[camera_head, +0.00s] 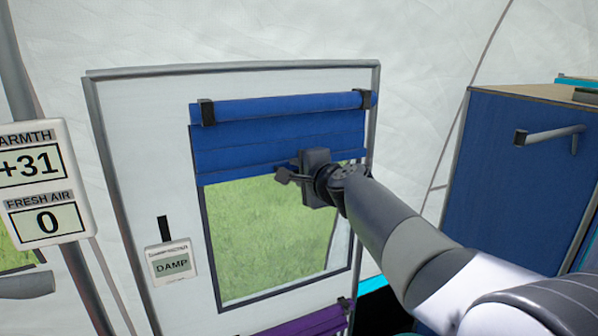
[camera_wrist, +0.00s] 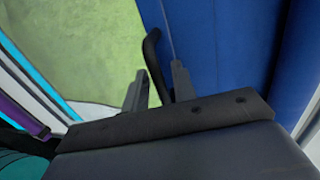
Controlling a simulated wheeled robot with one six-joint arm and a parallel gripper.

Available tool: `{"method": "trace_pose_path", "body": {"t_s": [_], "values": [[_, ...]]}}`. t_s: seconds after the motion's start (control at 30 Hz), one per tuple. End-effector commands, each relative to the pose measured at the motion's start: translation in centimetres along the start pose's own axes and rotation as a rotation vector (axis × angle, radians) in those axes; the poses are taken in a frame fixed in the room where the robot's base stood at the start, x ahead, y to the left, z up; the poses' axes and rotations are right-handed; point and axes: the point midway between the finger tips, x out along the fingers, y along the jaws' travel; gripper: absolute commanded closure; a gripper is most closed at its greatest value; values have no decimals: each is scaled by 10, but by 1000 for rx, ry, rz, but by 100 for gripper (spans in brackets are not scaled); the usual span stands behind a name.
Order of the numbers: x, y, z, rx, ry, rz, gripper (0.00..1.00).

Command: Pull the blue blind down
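The blue blind (camera_head: 255,145) hangs over the upper part of a framed window, below a blue roll (camera_head: 285,107). Its lower edge lies roughly a third of the way down. My gripper (camera_head: 296,178) is at this lower edge, right of its middle. In the wrist view, the blind (camera_wrist: 215,45) fills the upper right. A dark curved pull handle (camera_wrist: 152,55) at the blind's edge reaches between the two fingers of my gripper (camera_wrist: 158,76). The fingers stand apart, with visible gaps beside the handle. The head view partly hides the handle behind my gripper.
Grass shows through the window (camera_head: 265,235) below the blind. A purple roll (camera_head: 305,322) is at the window's bottom. A small DAMP sign (camera_head: 171,263) hangs left. A blue cabinet (camera_head: 520,175) with a grey handle (camera_head: 548,135) stands close right of my arm.

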Motion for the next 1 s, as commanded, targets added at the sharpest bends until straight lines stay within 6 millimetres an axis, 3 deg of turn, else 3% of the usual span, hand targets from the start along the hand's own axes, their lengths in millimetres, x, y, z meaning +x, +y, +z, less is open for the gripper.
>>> {"method": "trace_pose_path", "body": {"t_s": [0.07,0.4,1.0], "values": [[0,0,0,0,0,0,74],[0,0,0,0,0,0,100],[1,8,0,0,0,1,100]]}}
